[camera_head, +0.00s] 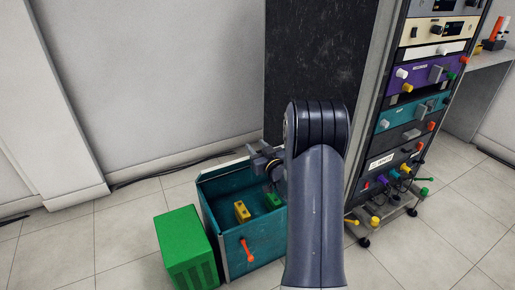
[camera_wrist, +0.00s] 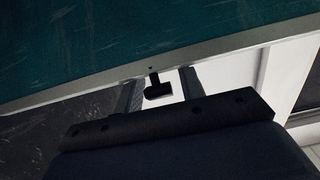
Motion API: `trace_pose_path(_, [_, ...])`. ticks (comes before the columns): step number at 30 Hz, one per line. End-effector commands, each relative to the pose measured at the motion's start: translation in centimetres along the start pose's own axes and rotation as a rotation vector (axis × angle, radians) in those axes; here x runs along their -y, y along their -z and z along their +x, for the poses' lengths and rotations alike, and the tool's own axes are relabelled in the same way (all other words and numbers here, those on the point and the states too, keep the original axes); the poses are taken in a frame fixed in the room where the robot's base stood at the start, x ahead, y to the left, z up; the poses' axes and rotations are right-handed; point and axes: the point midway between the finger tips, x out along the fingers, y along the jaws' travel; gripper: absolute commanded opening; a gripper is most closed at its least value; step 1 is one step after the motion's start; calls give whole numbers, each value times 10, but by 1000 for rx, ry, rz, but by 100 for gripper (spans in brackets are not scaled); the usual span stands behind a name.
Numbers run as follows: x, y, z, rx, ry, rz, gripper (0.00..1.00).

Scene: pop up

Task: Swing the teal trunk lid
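The teal trunk (camera_head: 212,208) stands on the floor left of my arm in the head view. Its top is open, and a yellow block (camera_head: 241,211) and a green block (camera_head: 273,200) show inside. My gripper (camera_head: 264,162) is over its far right part, partly hidden by my arm. In the wrist view a teal panel (camera_wrist: 130,35) with a grey rim fills the top; I cannot tell surely whether it is the lid. A small black tab (camera_wrist: 158,90) hangs from the rim between my gripper's fingers (camera_wrist: 160,88), which are apart with gaps beside it.
A green box (camera_head: 185,245) stands just left of the trunk. An orange handle (camera_head: 247,250) is at the trunk's front. A rack of coloured units (camera_head: 420,90) is to the right. A dark panel (camera_head: 315,60) and the wall are behind. Floor at the left is clear.

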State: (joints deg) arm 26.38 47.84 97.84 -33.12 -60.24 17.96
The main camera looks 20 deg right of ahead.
Motion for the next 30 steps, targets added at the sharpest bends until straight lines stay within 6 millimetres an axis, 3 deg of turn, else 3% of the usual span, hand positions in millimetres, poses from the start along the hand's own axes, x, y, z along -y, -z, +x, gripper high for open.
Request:
trace_pose_path(13, [0, 0, 0, 0, 0, 0, 0])
trace_pose_path(30, [0, 8, 6, 26, 1, 0, 0])
